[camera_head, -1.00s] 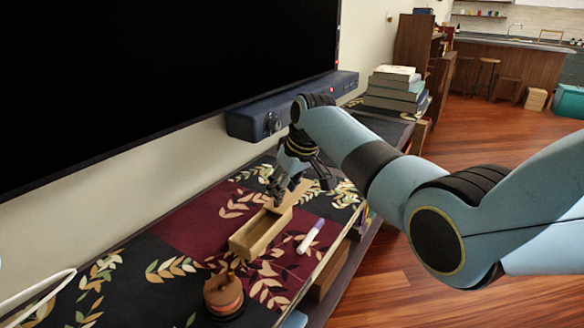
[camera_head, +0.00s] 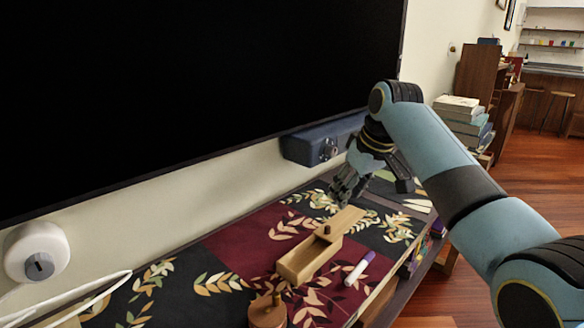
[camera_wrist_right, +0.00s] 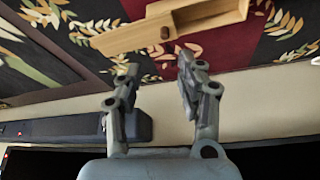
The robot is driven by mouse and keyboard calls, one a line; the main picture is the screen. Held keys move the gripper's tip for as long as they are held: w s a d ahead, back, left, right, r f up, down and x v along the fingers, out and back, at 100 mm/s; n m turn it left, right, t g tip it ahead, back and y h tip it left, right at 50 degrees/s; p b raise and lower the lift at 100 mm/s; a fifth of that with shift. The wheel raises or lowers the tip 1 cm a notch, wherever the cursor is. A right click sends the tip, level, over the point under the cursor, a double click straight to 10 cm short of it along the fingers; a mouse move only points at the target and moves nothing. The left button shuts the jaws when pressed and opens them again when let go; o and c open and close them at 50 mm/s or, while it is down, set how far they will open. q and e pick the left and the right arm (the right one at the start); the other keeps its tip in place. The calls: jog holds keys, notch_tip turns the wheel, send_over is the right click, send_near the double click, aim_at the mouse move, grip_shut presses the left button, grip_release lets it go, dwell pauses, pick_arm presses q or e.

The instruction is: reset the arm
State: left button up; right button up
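My right arm reaches in from the right in the head view. Its gripper (camera_head: 374,184) is open and empty, hanging above and behind the wooden box. The two fingers also show apart in the right wrist view (camera_wrist_right: 162,72), with nothing between them. The wooden box (camera_head: 305,262) is narrow and open-topped, with a flat wooden lid piece (camera_head: 347,219) at its far end and a small dark knob. The box also shows at the top of the right wrist view (camera_wrist_right: 215,16). My left gripper is not in view.
A patterned leaf cloth covers the low shelf. A white-and-purple marker (camera_head: 359,268) lies right of the box, and a round brown object (camera_head: 267,311) stands nearer. A large black screen (camera_head: 200,90) and blue speaker bar (camera_head: 320,142) line the wall. Books (camera_head: 465,122) are stacked beyond.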

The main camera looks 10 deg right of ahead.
jog(key=s+d+f+m+h, duration=0.1)
jog(key=s+f, duration=0.4)
jog(key=s, duration=0.6)
jog(key=s+d+f+m, duration=0.1)
jog(key=s+f, duration=0.4)
jog(key=s, duration=0.5)
jog(key=s+r+g+h, duration=0.1)
jog(key=s+r, duration=0.1)
jog(key=s, duration=0.7)
jog(key=s+r, duration=0.2)
jog(key=s, duration=0.8)
notch_tip(320, 180, down, 26)
jog(key=s+d+m+g, duration=0.1)
jog(key=s+d, duration=0.1)
jog(key=d, duration=0.1)
jog(key=s+f+g, duration=0.1)
jog(key=s+f, duration=1.5)
jog(key=s, duration=0.2)
jog(key=shift+d, duration=0.45)
